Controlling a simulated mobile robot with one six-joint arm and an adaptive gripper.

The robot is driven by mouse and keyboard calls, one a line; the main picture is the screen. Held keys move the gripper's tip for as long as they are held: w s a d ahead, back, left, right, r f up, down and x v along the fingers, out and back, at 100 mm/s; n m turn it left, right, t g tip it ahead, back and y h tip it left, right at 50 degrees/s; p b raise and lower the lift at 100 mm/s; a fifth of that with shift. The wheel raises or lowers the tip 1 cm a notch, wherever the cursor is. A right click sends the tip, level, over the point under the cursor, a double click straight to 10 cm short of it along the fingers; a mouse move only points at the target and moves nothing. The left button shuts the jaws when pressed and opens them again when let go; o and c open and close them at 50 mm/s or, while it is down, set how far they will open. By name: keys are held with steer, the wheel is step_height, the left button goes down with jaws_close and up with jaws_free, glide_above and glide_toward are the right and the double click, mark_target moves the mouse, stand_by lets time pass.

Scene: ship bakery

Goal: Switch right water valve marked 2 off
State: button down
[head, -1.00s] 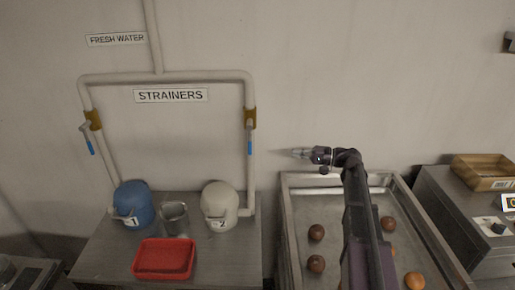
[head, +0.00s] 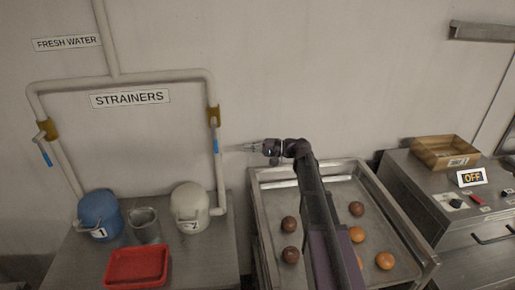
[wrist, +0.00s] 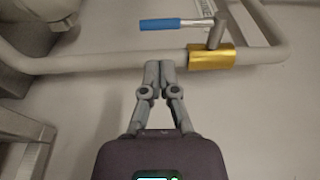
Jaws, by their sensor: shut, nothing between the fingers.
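The right water valve is a brass body (head: 214,116) on the right vertical pipe above the cream strainer marked 2 (head: 189,206). Its blue-ended lever (head: 216,146) hangs down along the pipe. In the wrist view the brass body (wrist: 211,56) is right of centre and the blue lever end (wrist: 160,24) lies parallel to the pipe, apart from it. My gripper (head: 240,148) is just right of the lever, pointing left at it. In the wrist view my gripper (wrist: 159,66) is shut and empty, its tips close to the pipe; contact cannot be told.
The left valve (head: 47,131) is above the blue strainer marked 1 (head: 99,217). A metal cup (head: 145,226) and red tray (head: 138,267) share the counter. A metal tray (head: 263,214) with several round items lies under my arm. The wall around the lever is clear.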

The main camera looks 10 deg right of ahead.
mark_target(215, 136)
steer(key=w+a, duration=0.1)
steer(key=a, duration=0.7)
steer(key=shift+w+a, duration=0.3)
steer(key=shift+w, duration=0.05)
